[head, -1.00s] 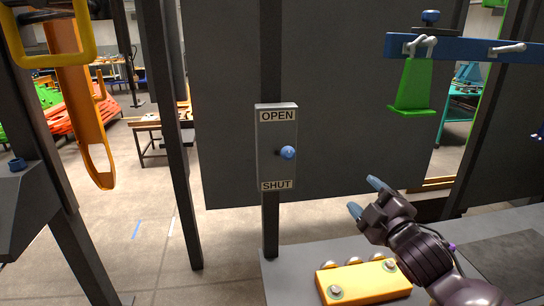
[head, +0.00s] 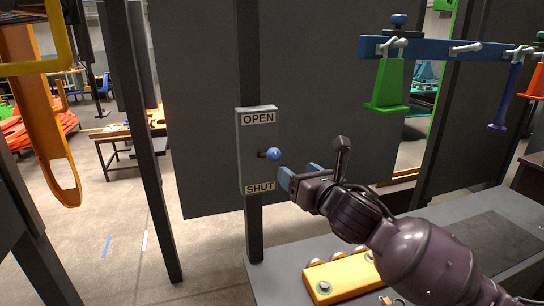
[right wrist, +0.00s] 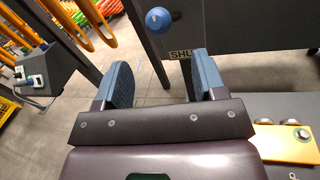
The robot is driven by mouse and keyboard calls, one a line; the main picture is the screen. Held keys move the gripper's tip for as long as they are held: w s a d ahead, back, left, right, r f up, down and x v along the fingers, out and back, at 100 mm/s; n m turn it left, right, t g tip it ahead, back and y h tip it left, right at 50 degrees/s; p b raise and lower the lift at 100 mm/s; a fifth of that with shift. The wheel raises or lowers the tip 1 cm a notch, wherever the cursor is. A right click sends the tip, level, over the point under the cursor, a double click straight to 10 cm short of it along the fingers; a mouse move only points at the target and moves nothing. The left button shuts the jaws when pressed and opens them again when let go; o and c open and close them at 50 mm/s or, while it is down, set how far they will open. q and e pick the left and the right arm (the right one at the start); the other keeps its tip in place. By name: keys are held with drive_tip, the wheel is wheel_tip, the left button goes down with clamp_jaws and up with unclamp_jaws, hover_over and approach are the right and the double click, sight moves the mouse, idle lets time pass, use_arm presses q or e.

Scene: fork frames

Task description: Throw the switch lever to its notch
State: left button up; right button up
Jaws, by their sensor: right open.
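The switch is a grey upright plate (head: 244,145) on a dark post, labelled OPEN at the top and SHUT at the bottom. Its lever ends in a blue ball knob (head: 273,154), which stands out about midway between the two labels. My right gripper (head: 301,174) is just right of and a little below the knob in the head view, apart from it. The notch cannot be made out. My left gripper is not in view.
A grey bench (head: 285,290) with a yellow block (head: 340,277) lies below my right arm. A blue rail (head: 435,48) with a hanging green piece (head: 388,84) is at upper right. A large dark panel (head: 190,90) stands behind the switch.

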sight(278, 158)
drive_tip(key=x, duration=1.1)
drive_tip(key=shift+s+p, duration=0.1)
drive_tip(key=shift+p, duration=0.2)
